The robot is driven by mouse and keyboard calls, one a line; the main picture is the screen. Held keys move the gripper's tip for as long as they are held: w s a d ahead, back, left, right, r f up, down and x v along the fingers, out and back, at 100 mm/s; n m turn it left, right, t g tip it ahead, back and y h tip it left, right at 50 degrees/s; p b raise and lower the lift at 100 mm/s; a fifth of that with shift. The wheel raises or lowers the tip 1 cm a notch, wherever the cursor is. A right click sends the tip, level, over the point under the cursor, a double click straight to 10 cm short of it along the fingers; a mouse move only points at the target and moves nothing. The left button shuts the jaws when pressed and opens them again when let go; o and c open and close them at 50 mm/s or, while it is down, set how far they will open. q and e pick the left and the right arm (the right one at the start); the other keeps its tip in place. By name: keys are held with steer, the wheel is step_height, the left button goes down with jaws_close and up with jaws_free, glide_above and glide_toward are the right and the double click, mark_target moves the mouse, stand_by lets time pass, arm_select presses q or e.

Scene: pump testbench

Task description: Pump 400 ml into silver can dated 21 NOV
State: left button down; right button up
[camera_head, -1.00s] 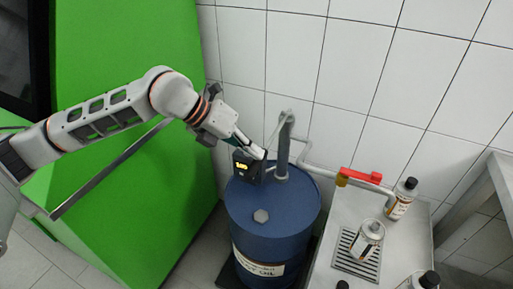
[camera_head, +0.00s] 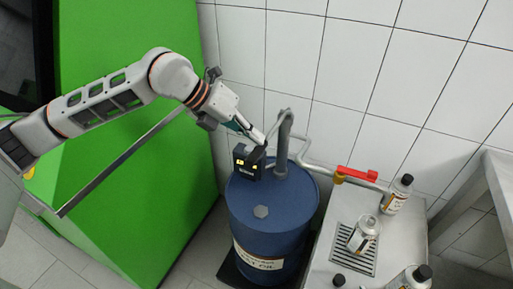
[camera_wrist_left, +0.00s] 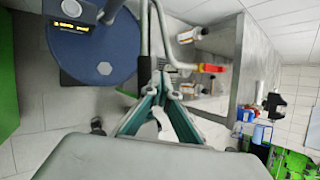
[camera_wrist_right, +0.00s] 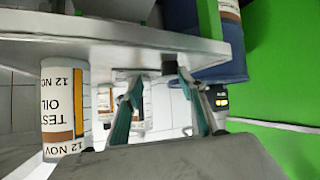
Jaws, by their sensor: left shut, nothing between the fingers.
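My left gripper (camera_head: 257,137) is shut and empty, its tips just above the black pump display box (camera_head: 247,163) on the blue barrel (camera_head: 268,210). I cannot tell whether they touch the box or the grey pump pipe (camera_head: 283,145). The display shows small yellow marks too blurred to read. A silver can (camera_head: 364,234) without a black cap stands on the drain grate (camera_head: 353,257), near the pipe's outlet end; its date is unreadable. The fingers of my right gripper (camera_wrist_right: 162,95) are apart and empty. Left of them is a can (camera_wrist_right: 64,105) whose label looks like 12 NOV.
A red-handled valve (camera_head: 358,174) sits on the outlet pipe. Black-capped cans stand at the bench's back (camera_head: 397,195) and front right (camera_head: 412,279); a lone black cap (camera_head: 339,280) shows at the front. The green cabinet (camera_head: 130,190) fills the left.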

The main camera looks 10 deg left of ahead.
steer(key=shift+w+r, duration=0.1)
arm_select(q)
step_height(320, 180, up, 2)
steer(key=shift+w+r+p, duration=0.1)
steer(key=shift+p, duration=0.5)
arm_select(e)
steer(key=shift+r, duration=0.6)
arm_select(q)
steer(key=shift+w+r+p, duration=0.15)
steer(key=shift+r+p, duration=0.6)
steer(key=shift+r, duration=0.65)
arm_select(e)
steer(key=shift+r, duration=0.65)
